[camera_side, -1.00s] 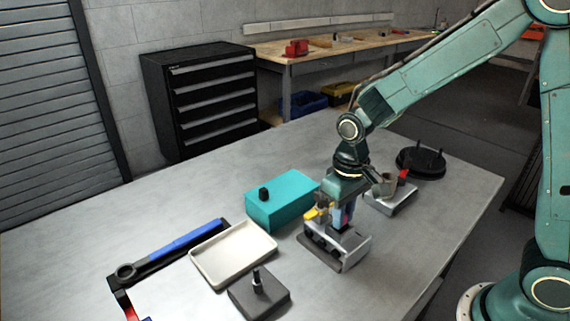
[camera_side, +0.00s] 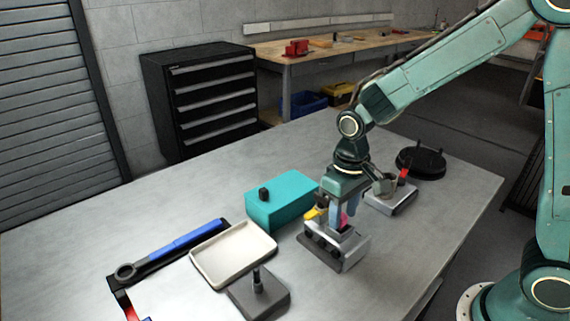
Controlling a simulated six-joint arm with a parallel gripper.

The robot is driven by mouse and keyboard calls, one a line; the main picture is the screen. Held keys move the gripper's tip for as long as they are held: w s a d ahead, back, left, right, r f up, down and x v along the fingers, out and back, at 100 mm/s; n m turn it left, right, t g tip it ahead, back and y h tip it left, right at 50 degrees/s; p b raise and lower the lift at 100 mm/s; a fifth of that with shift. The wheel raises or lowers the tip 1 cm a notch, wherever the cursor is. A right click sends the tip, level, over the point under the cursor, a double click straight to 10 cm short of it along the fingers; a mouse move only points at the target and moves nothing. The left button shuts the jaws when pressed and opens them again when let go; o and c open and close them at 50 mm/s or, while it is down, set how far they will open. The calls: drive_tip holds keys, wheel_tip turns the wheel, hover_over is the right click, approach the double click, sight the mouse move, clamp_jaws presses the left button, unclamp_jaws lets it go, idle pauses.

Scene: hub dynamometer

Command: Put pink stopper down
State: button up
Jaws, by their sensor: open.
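The pink stopper (camera_side: 344,220) shows as a small pink patch between the fingers of my gripper (camera_side: 335,218), at the grey metal block (camera_side: 350,255). My gripper points down over this block, with its jaws open around the stopper. The fingers and block hide most of the stopper, so I cannot tell whether it touches a finger or how deep it sits. A yellow part (camera_side: 313,213) shows beside the left finger.
A teal box (camera_side: 285,205) with a black knob and a cream tray (camera_side: 215,262) stand to the left. A dark block with a post (camera_side: 258,295) is in front. Behind my gripper are a grey block (camera_side: 395,203) and a black round stand (camera_side: 420,165).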

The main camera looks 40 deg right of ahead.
sight(343, 216)
wheel_tip(343, 216, up, 12)
drive_tip(key=shift+f, duration=0.25)
idle(0.3)
drive_tip(key=shift+s, duration=0.1)
idle(0.4)
drive_tip(key=s+d+r+t, duration=0.2)
drive_tip(key=s, duration=0.6)
drive_tip(key=s+d+r+t, duration=0.2)
drive_tip(key=s+d+t, duration=0.1)
drive_tip(key=s, duration=0.5)
drive_tip(key=shift+s+r+t, duration=0.25)
drive_tip(key=shift+s+t, duration=0.05)
idle(0.9)
